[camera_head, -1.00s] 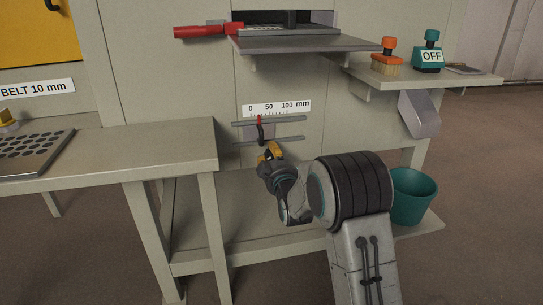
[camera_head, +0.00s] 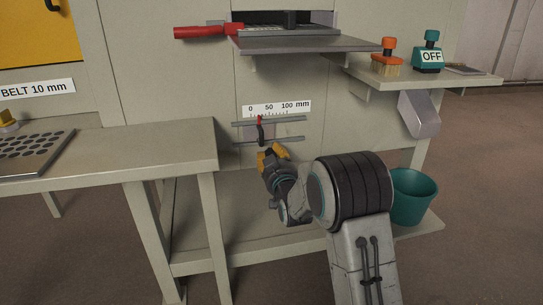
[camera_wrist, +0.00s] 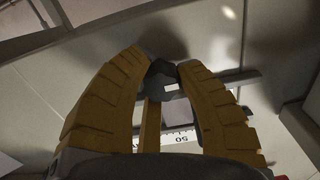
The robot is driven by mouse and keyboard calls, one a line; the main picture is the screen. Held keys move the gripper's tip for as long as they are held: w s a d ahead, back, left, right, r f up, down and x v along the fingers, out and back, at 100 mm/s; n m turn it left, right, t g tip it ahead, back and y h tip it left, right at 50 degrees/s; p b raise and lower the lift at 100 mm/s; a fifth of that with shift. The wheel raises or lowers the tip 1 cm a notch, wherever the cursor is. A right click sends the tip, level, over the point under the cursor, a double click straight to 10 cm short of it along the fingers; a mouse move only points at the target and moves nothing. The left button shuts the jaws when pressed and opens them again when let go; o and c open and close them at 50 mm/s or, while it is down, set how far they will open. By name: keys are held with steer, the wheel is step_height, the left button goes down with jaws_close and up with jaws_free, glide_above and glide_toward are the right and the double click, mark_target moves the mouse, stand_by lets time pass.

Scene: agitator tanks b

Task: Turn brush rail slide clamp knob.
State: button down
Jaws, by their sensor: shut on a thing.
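The slide clamp (camera_head: 262,133), dark with a red pointer (camera_head: 260,119), sits across two grey horizontal rails (camera_head: 285,122) on the machine front, with the pointer between 0 and 50 on the scale. My gripper (camera_head: 271,151) is at the lower end of the clamp. In the wrist view the dark clamp knob (camera_wrist: 162,72) lies between the tips of my yellow fingers (camera_wrist: 162,60), which are shut on it. The knob is mostly hidden by the fingers in the head view.
The white scale plate (camera_head: 276,107) is above the rails. A grey table (camera_head: 190,150) stands to the left, and a teal bucket (camera_head: 413,197) to the right on the lower shelf. A grey ledge (camera_head: 300,45) with a red handle (camera_head: 195,32) juts out above.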

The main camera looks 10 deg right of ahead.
steer(key=m, duration=0.7)
steer(key=shift+a+f, duration=0.1)
steer(key=shift+f, duration=0.1)
stand_by(0.4)
steer(key=c, duration=0.8)
jaws_free()
steer(key=shift+r, duration=0.1)
steer(key=shift+s, duration=5.95)
steer(key=shift+c, duration=0.2)
